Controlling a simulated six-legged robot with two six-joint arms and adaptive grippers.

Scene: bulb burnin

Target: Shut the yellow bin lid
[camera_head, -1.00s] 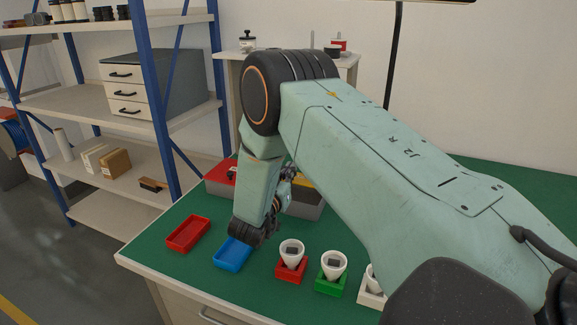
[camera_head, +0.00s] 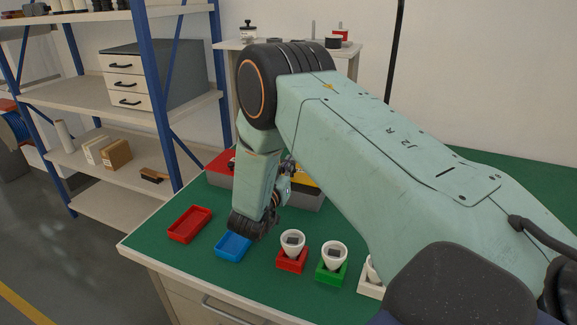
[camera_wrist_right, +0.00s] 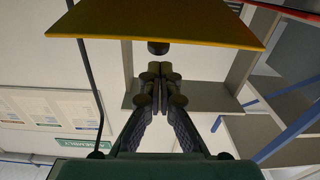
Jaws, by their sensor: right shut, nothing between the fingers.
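The yellow bin lid (camera_head: 308,182) shows only as a small patch behind my right arm in the head view, above a grey bin side (camera_head: 308,201). Its tilt cannot be told there. In the right wrist view the yellow lid (camera_wrist_right: 160,22) is a broad panel across the top, with a dark knob-like part (camera_wrist_right: 158,47) at its near edge. My right gripper (camera_wrist_right: 159,70) is shut and empty, its fingertips close to that dark part; contact cannot be told. In the head view the right gripper (camera_head: 286,172) is partly hidden by its wrist. My left gripper is not in view.
A red lid (camera_head: 220,161) lies left of my right forearm. A red tray (camera_head: 190,224) and a blue tray (camera_head: 232,246) are on the green bench. Bulbs stand in a red holder (camera_head: 292,262) and a green holder (camera_head: 331,275). A blue-posted shelf (camera_head: 150,95) stands left.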

